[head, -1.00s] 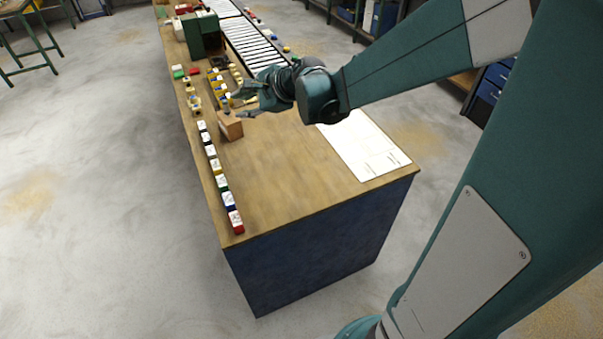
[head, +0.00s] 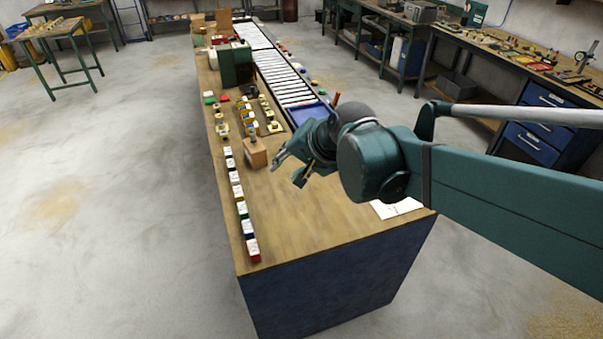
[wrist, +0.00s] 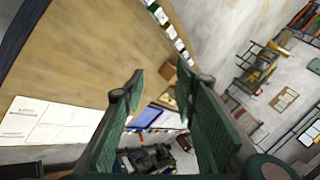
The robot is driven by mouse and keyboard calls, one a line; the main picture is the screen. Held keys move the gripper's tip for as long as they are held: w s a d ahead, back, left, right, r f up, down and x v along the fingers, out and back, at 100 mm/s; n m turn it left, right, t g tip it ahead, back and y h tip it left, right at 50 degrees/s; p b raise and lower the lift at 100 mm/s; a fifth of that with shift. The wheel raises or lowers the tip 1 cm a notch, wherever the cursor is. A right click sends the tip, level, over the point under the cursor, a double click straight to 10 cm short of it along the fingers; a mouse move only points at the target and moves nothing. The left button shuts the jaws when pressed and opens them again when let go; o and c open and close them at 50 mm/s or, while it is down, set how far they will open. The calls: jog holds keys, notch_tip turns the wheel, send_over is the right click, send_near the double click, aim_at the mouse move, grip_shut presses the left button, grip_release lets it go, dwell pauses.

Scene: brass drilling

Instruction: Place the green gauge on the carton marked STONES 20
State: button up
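My gripper (head: 284,172) hangs over the bench, to the right of a brown box in the head view. In the wrist view my gripper (wrist: 161,72) has its two fingers wide apart with nothing between them. A row of small labelled cartons (head: 242,209) with differently coloured sides stands along the bench's left edge. Their labels are too small to read, so I cannot tell which is STONES 20. Part of the row shows in the wrist view (wrist: 170,30). Small gauge-like pieces (head: 247,118) stand farther back; I cannot make out the green gauge among them.
The brown box (head: 255,153) stands beside the carton row. A white sheet (head: 397,208) lies at the bench's right edge. A blue tray (head: 308,112), a roller conveyor (head: 283,82) and a green machine (head: 236,65) are farther back. The near bench top (head: 290,215) is clear.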

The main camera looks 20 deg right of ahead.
jog(key=s+d+f+n+h, duration=0.1)
jog(key=s+n, duration=0.3)
jog(key=s, duration=0.3)
jog(key=s+d+n+h, duration=0.1)
jog(key=s+d+n, duration=0.1)
jog(key=s+n, duration=0.2)
jog(key=s, duration=0.3)
jog(key=shift+s+d+f+n+h, duration=0.3)
jog(key=shift+s+f, duration=0.05)
jog(key=shift+f, duration=0.05)
jog(key=shift+f+b, duration=0.8)
